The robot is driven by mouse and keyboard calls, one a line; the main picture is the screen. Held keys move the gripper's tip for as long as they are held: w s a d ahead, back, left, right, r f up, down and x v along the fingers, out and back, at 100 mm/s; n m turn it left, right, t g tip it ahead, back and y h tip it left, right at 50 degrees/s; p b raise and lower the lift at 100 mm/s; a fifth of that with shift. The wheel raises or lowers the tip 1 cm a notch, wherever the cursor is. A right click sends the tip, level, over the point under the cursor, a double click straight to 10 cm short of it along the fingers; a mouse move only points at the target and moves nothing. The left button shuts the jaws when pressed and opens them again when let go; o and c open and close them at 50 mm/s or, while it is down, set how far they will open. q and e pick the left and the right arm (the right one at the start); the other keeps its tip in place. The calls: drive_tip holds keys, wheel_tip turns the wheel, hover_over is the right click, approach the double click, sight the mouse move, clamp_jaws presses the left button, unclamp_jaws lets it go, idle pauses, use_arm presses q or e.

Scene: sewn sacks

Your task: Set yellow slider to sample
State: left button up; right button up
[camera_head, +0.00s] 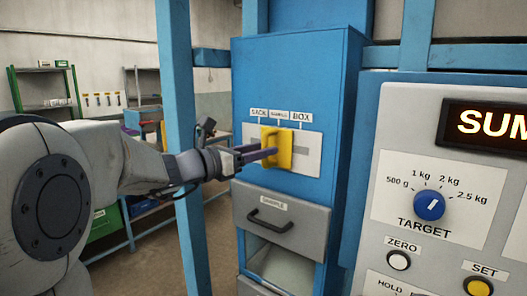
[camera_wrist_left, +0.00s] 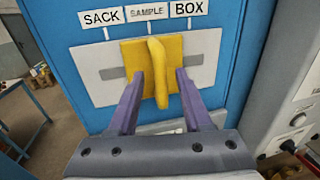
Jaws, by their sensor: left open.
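The yellow slider (camera_head: 283,146) sits on a pale plate on the blue cabinet, with its upright handle roughly below the SAMPLE label (camera_head: 279,115). In the left wrist view the slider (camera_wrist_left: 158,60) is also about in line with the SAMPLE label (camera_wrist_left: 146,12), between SACK and BOX. My left gripper (camera_head: 270,152) reaches in from the left. In the left wrist view its two purple fingers (camera_wrist_left: 159,76) stand open, one on each side of the handle, with gaps showing. Whether the tips touch the square yellow base cannot be told. My right gripper is not in view.
A grey SAMPLE drawer (camera_head: 282,222) with a black handle is below the slider. A control panel with a blue TARGET knob (camera_head: 429,205) and buttons stands close on the right. A blue post (camera_head: 180,120) rises beside my left arm. Shelves and a bench are behind.

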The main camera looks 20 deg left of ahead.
use_arm(q)
drive_tip(key=b+v, duration=0.2)
drive_tip(key=v, duration=0.7)
drive_tip(key=s+d+f+m+g, duration=0.6)
drive_tip(key=d+f+m, duration=0.2)
drive_tip(key=d+f, duration=0.2)
drive_tip(key=s+d+f+m+g, duration=0.6)
drive_tip(key=d+f+m+g, duration=0.15)
drive_tip(key=d+f, duration=0.2)
drive_tip(key=s+a+f+m+g+y, duration=0.2)
drive_tip(key=s+f+m+y, duration=0.6)
drive_tip(key=m, duration=1.3)
drive_tip(key=s+f, duration=0.4)
drive_tip(key=s, duration=0.1)
drive_tip(key=shift+s+m, duration=0.25)
drive_tip(key=shift+m, duration=0.1)
